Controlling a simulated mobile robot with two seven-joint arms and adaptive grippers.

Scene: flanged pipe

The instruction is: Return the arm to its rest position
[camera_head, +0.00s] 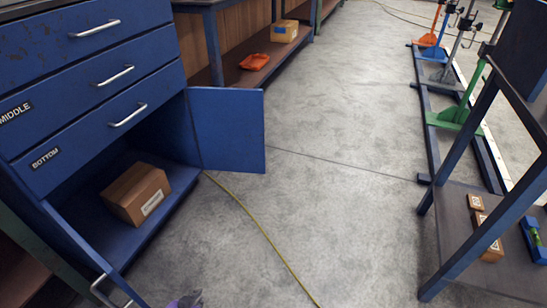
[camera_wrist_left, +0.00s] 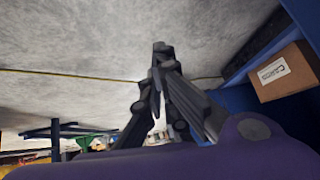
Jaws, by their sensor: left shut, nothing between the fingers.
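My left gripper (camera_wrist_left: 158,70) shows in the left wrist view with its dark fingers drawn together and nothing between them. In the head view only a small purple and grey piece of my left gripper (camera_head: 186,301) shows at the bottom edge, in front of the cabinet. It is apart from everything there. Most of my left arm is out of the head view. My right gripper is in neither view.
A blue cabinet (camera_head: 95,85) stands at left with its lower doors (camera_head: 228,130) open and a cardboard box (camera_head: 137,193) inside. The box also shows in the wrist view (camera_wrist_left: 282,73). A blue-framed table (camera_head: 455,230) stands at right. The concrete floor between is clear except for a yellow line.

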